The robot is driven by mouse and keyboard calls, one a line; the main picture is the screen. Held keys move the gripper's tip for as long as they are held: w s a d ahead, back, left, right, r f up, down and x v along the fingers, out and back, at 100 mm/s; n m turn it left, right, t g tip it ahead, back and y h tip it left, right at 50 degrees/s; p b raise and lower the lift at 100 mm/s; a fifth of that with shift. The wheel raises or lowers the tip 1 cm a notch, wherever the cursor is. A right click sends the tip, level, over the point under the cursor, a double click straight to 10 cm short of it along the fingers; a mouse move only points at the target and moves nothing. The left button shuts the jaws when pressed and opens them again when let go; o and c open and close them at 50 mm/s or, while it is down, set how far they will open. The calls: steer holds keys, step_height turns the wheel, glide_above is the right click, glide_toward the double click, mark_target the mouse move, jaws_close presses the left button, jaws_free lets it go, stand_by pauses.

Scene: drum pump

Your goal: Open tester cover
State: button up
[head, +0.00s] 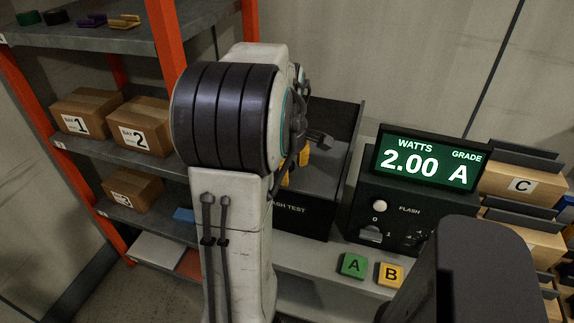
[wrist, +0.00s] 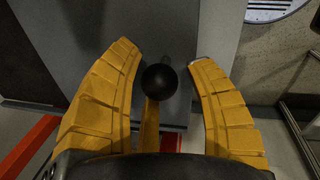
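The flash tester is a dark box (head: 300,217) with partly hidden "FLASH TEST" lettering, right of my arm in the head view. I cannot tell whether its cover is open or shut. My gripper's yellow fingers (head: 303,158) show partly from behind my arm, over the box. In the wrist view my gripper (wrist: 165,52) is open, with one finger on each side of a round black knob (wrist: 160,80). A narrow gap shows on both sides of the knob.
A display (head: 430,164) reads 2.00 watts, grade A, above a control box (head: 405,212) with a switch. Green A (head: 353,266) and yellow B (head: 390,274) blocks lie before it. Shelves with cardboard boxes (head: 145,125) stand left; a box marked C (head: 520,186) is right.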

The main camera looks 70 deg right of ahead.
jaws_close()
steer(key=shift+d, duration=0.1)
